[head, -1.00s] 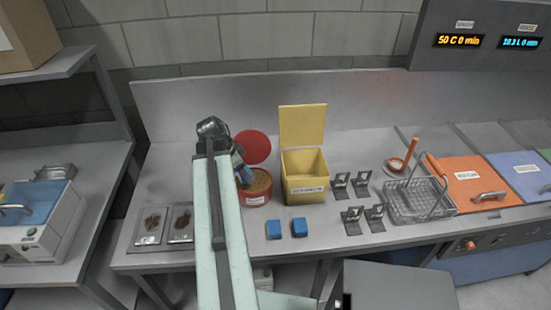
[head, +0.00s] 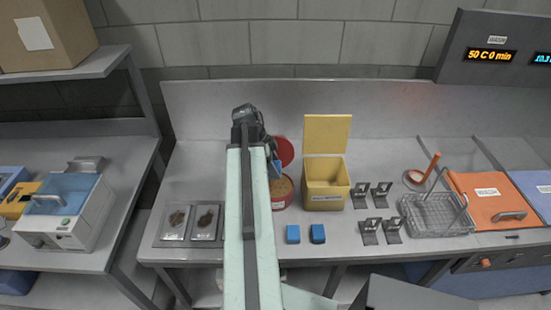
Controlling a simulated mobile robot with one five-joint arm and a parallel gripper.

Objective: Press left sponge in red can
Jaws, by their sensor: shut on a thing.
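The red can (head: 280,205) stands open on the counter, partly hidden behind my arm. Its round red lid (head: 285,151) stands up at its back, and tan material shows inside. My gripper (head: 274,160) is over the back left part of the can, mostly hidden by my arm. It is shut on a small blue piece (head: 277,169), which looks like a blue sponge, at the can's mouth; I cannot tell whether it touches the tan material. Two more blue sponges, a left one (head: 293,234) and a right one (head: 318,233), lie on the counter in front.
A yellow bin (head: 326,185) with a raised lid stands right of the can. Several small dark stands (head: 370,230) and a wire basket (head: 432,214) are farther right. Two trays with brown pieces (head: 174,222) lie left of my arm. The counter behind the trays is clear.

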